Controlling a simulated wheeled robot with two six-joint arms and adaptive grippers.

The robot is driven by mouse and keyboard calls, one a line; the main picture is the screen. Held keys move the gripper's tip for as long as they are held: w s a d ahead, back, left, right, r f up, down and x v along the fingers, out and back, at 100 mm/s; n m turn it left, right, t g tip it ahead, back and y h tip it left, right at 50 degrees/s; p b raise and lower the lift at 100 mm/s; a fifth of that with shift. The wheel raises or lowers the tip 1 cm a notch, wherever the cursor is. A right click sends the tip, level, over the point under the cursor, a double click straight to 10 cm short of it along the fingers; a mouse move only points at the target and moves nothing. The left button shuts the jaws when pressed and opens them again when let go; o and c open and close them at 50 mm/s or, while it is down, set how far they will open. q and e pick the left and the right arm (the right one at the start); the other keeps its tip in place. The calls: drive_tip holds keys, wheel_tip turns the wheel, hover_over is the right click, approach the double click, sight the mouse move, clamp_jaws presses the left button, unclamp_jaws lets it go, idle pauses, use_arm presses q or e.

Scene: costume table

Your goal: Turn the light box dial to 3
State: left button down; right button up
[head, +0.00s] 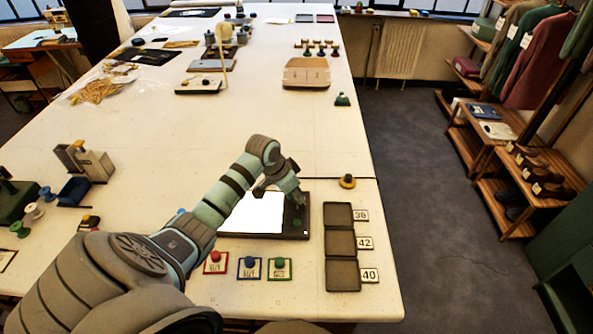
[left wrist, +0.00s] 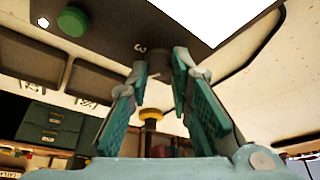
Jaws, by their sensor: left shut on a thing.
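The light box (head: 262,236) lies flat near the table's front right, with a lit white panel and a dark frame. My left gripper (head: 297,196) is over the right side of its frame, hiding the dial in the head view. In the left wrist view the fingers (left wrist: 161,62) are shut on the small dark dial (left wrist: 182,58), which is mostly covered by the fingertips. A printed 3 (left wrist: 139,48) shows on the frame beside the fingers. The dial's pointer direction cannot be made out. A green button (left wrist: 73,20) sits on the same frame. My right gripper is out of view.
Three dark trays (head: 341,243) with number cards stand right of the light box.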

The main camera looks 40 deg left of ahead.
use_arm(q)
drive_tip(key=m, duration=0.1)
drive_tip(key=m+h, duration=0.1)
drive_tip(key=shift+w+a+r+m, duration=0.1)
drive_tip(key=shift+w+a+m, duration=0.1)
drive_tip(key=shift+m, duration=0.2)
drive_tip(key=m+g+b, duration=0.1)
drive_tip(key=m, duration=0.1)
drive_tip(key=shift+w+m+h, duration=0.1)
drive_tip(key=shift+m+h, duration=0.3)
drive_tip(key=m+g+h+b, duration=0.1)
drive_tip(key=m+b, duration=0.2)
drive_tip(key=shift+w+a, duration=0.1)
drive_tip(key=shift+m+g+b, duration=0.6)
drive_tip(key=shift+m+b, duration=0.65)
drive_tip(key=shift+m, duration=0.45)
drive_tip(key=c, duration=1.4)
unclamp_jaws()
drive_tip(key=shift+c, duration=0.2)
drive_tip(key=v, duration=0.7)
drive_tip(key=shift+a, duration=0.25)
